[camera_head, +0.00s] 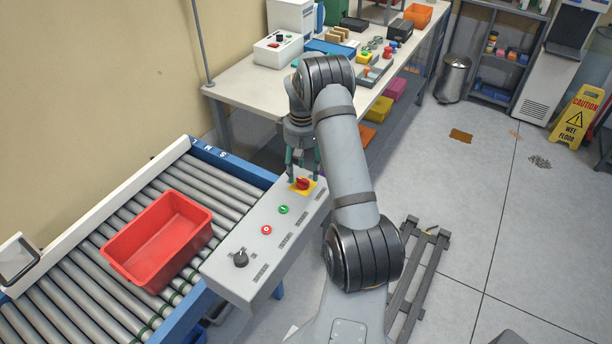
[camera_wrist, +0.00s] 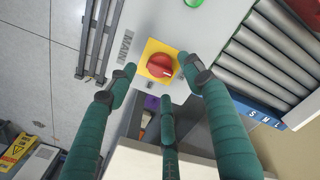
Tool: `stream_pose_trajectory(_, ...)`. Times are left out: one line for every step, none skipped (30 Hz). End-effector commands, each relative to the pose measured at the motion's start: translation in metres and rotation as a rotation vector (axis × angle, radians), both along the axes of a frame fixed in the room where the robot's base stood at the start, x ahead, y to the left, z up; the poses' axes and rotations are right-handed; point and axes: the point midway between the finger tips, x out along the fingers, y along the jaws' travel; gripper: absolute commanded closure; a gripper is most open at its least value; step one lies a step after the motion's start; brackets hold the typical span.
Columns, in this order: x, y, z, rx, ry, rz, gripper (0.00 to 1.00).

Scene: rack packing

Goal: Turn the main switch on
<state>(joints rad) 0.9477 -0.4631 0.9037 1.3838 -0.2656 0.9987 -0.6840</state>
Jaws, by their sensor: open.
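The main switch (camera_head: 303,184) is a red rotary knob on a yellow square plate at the far end of the grey control panel (camera_head: 236,271). In the wrist view the red knob (camera_wrist: 160,65) sits beside the printed word MAIN. My gripper (camera_head: 303,172) hangs just above the switch. In the wrist view its green fingers (camera_wrist: 157,82) are spread around the knob, open and holding nothing. I cannot tell whether any fingertip touches the knob.
The panel also carries a green button (camera_head: 283,209), a red button (camera_head: 266,230) and a black knob (camera_head: 241,258). A red crate (camera_head: 119,257) sits on the roller conveyor (camera_head: 60,296) to the left. A cluttered workbench (camera_head: 240,84) stands behind.

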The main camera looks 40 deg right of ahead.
Motion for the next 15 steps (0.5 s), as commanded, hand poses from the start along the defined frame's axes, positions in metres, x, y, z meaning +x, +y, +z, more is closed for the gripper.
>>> stream_pose_trajectory(-0.001, 0.000, -0.007, 0.002, 0.004, 0.001, 0.49)
stream_pose_trajectory(-0.001, 0.000, -0.012, 0.001, 0.003, 0.002, 0.49)
stream_pose_trajectory(-0.001, 0.001, -0.018, 0.001, 0.003, 0.002, 0.49)
stream_pose_trajectory(0.000, 0.001, -0.022, 0.001, 0.002, 0.002, 0.49)
stream_pose_trajectory(0.000, 0.001, -0.026, 0.001, 0.003, 0.001, 0.49)
stream_pose_trajectory(0.000, 0.001, -0.030, 0.001, 0.001, 0.001, 0.49)
stream_pose_trajectory(0.000, 0.000, -0.032, 0.001, 0.001, 0.001, 0.49)
stream_pose_trajectory(0.000, 0.000, -0.035, 0.001, 0.001, 0.000, 0.49)
stream_pose_trajectory(0.000, 0.000, -0.037, 0.000, 0.000, 0.001, 0.49)
stream_pose_trajectory(0.000, 0.000, -0.038, 0.000, 0.000, 0.001, 0.49)
stream_pose_trajectory(0.000, 0.000, -0.039, 0.000, -0.001, 0.001, 0.49)
stream_pose_trajectory(0.000, 0.000, -0.040, -0.001, -0.001, 0.001, 0.49)
stream_pose_trajectory(0.000, 0.000, -0.040, -0.001, -0.002, 0.001, 0.49)
stream_pose_trajectory(0.000, 0.000, -0.040, -0.001, -0.002, 0.001, 0.49)
stream_pose_trajectory(0.000, 0.000, -0.040, -0.001, -0.002, 0.001, 0.49)
